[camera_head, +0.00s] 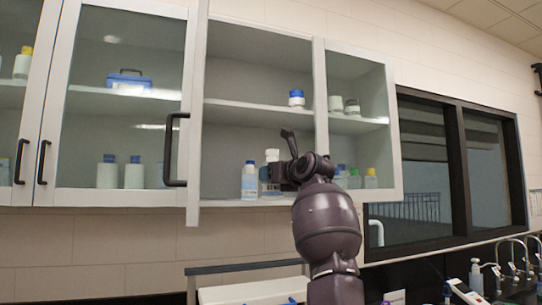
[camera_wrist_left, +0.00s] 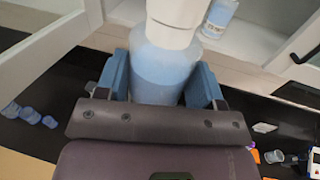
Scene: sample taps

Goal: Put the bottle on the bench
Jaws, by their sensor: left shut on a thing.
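A bottle with a white top and pale blue lower part (camera_wrist_left: 165,70) stands between the blue fingers of my left gripper (camera_wrist_left: 160,88) in the left wrist view. The gripper is shut on it. In the head view the bottle's white top (camera_head: 271,156) shows beside my left gripper (camera_head: 277,176), at the lower shelf of the open wall cabinet. The gripper hides part of the bottle. The dark bench (camera_head: 425,272) is low at the right in the head view. My right gripper is not in view.
A blue-capped bottle (camera_head: 249,181) stands close left of the held one. More bottles (camera_head: 355,179) stand to the right. Taps (camera_head: 515,256) rise from the bench.

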